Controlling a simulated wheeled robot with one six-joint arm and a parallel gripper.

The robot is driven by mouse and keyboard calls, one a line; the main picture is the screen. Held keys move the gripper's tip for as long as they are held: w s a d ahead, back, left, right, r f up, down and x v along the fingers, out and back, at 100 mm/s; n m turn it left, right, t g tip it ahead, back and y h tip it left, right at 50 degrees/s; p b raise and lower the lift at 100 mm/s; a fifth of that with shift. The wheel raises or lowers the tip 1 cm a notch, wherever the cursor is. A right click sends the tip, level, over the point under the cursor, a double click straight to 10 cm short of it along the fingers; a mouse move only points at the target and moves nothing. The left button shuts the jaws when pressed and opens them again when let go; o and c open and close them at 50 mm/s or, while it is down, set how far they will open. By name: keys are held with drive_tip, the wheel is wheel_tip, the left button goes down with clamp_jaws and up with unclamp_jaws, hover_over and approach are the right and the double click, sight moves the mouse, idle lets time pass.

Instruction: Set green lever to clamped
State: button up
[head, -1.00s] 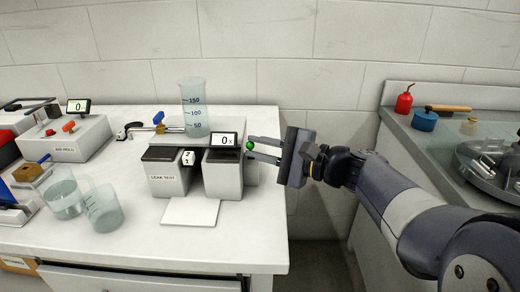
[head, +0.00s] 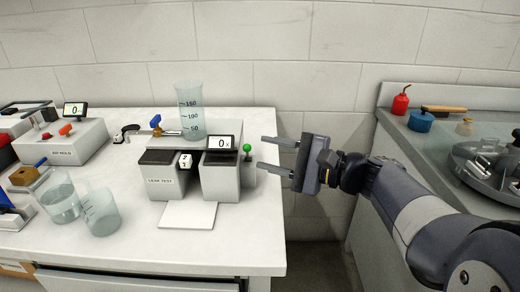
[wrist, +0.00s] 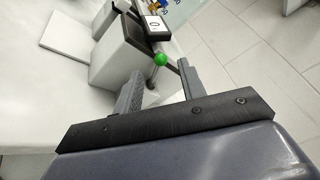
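The green lever has a round green knob (head: 247,148) on a short stem at the right side of the leak test unit (head: 220,180). In the wrist view the green knob (wrist: 160,59) shows ahead of the fingers, between their lines. My gripper (head: 266,153) is open and empty, just right of the knob and apart from it. Its two fingers also show in the wrist view (wrist: 158,85). Whether the lever stands clamped or not I cannot tell. The unit's display (head: 222,143) shows 0.
A clear graduated cylinder (head: 190,112) stands behind the unit. A blue-handled valve (head: 156,122) is left of it. Two beakers (head: 60,200) and the air hold box (head: 68,142) are further left. A grey counter (head: 425,150) is at right, beyond a gap.

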sight(250, 147)
drive_tip(key=v, duration=0.7)
drive_tip(key=shift+d+p, duration=0.2)
drive_tip(key=shift+p, duration=0.2)
drive_tip(key=b+x, duration=0.1)
drive_tip(key=x, duration=0.9)
drive_tip(key=shift+a, duration=0.4)
drive_tip(key=p+v, duration=0.1)
drive_tip(key=v, duration=1)
drive_tip(key=x, duration=1.1)
drive_tip(key=shift+w+r, duration=0.15)
drive_tip(key=shift+r, duration=0.1)
drive_tip(key=m+p, duration=0.1)
drive_tip(key=p, duration=0.2)
drive_tip(key=w+m+p, duration=0.1)
drive_tip(key=p, duration=0.1)
drive_tip(key=shift+r+g+h+p, duration=0.3)
drive_tip(key=shift+g+p, duration=0.1)
drive_tip(key=shift+w, duration=0.1)
